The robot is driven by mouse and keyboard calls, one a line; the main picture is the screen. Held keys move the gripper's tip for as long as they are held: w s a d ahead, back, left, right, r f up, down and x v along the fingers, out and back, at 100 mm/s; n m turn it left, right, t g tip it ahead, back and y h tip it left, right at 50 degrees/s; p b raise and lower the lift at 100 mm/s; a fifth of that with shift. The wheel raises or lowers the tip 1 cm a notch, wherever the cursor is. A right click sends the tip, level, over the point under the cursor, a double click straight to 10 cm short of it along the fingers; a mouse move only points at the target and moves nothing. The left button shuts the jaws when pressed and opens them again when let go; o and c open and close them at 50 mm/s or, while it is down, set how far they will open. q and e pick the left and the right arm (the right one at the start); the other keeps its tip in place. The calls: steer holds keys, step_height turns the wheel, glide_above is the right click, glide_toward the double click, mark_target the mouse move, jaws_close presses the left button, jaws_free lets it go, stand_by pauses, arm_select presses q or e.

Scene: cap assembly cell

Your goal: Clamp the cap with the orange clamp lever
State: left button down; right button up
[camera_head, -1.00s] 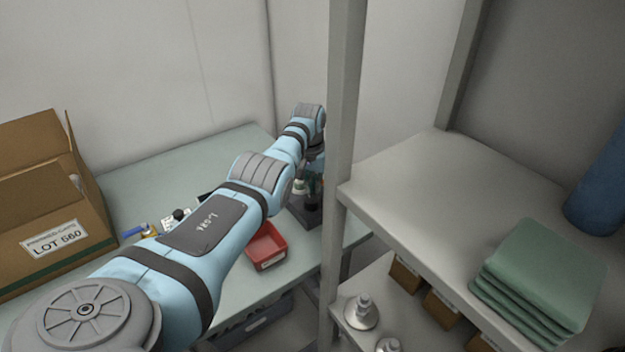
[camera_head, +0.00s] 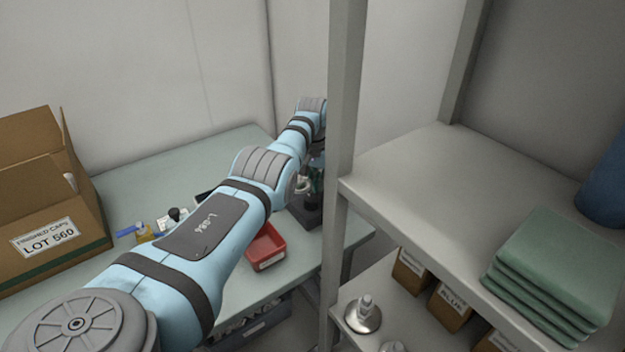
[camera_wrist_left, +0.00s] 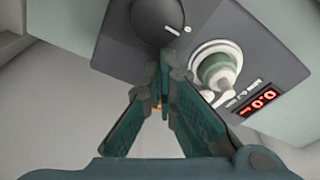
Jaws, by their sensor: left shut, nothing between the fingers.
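The clamp station is a dark grey box (camera_wrist_left: 115,45) in the left wrist view. A white ring (camera_wrist_left: 228,50) on it surrounds a green-grey round piece (camera_wrist_left: 218,70) that looks like the cap. A small orange bit (camera_wrist_left: 158,103), perhaps part of the clamp lever, shows between my left fingers; the rest of it is hidden. My left gripper (camera_wrist_left: 168,76) is shut and empty, its tips over the box between the black knob (camera_wrist_left: 157,18) and the ring. In the head view the box (camera_head: 305,212) stands at the table's right end, partly behind the shelf post. My right gripper is out of view.
The grey shelf post (camera_head: 343,150) stands close to the right of my left arm. A red tray (camera_head: 267,262) sits at the table's front edge. A cardboard box (camera_head: 50,220) is at the left. A red display (camera_wrist_left: 258,103) is on the station.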

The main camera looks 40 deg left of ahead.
arm_select(q)
steer(key=shift+w+b, duration=0.1)
steer(key=shift+b, duration=0.2)
step_height(320, 180, up, 8)
steer(key=p, duration=0.8)
stand_by(0.4)
